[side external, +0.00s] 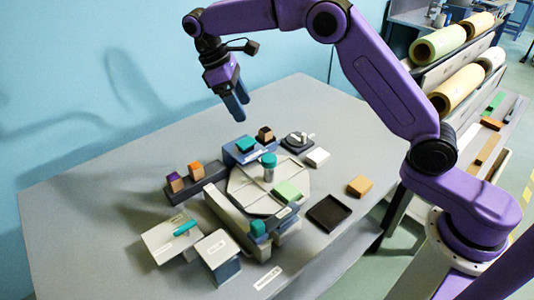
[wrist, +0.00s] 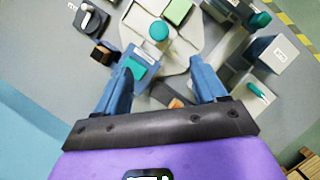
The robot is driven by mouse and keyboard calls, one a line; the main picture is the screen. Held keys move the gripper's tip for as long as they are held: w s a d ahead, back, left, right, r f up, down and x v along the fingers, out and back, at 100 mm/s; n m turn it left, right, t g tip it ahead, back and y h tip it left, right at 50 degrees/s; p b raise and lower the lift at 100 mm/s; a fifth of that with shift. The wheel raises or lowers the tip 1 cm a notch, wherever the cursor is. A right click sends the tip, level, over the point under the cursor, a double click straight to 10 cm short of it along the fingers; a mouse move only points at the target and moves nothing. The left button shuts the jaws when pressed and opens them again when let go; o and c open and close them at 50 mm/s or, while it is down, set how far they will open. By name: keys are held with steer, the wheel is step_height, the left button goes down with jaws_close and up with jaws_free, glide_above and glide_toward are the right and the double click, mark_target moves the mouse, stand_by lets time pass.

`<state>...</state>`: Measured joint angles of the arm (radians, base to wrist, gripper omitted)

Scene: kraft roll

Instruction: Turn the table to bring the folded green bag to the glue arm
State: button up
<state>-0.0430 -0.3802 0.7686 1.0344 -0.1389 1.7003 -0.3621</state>
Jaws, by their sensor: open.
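The pale many-sided turntable (side external: 244,188) lies flat in the middle of the work surface, with a grey post and teal knob (side external: 269,160) standing on it. A light green block (side external: 287,191), which looks like the folded green bag, is at its front right edge; it also shows in the wrist view (wrist: 177,11). A beige bar (side external: 228,217) with a teal knob (side external: 258,228) runs along the front left; I cannot tell whether it is the glue arm. My gripper (side external: 237,107) is open and empty, above and behind the turntable. The wrist view shows the knob (wrist: 158,31) beyond the fingers (wrist: 162,66).
A blue block with a teal pad (side external: 243,148) stands behind the turntable. A dark rack (side external: 197,187) with small blocks is left. A white-topped box (side external: 218,253) and a plate with a teal handle (side external: 170,238) stand front left. A black tray (side external: 329,213) lies right.

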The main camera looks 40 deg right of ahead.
mark_target(269, 158)
steer(key=x, duration=1.7)
steer(key=shift+d+f, duration=0.15)
steer(key=shift+f, duration=0.05)
steer(key=shift+c, duration=0.4)
jaws_close()
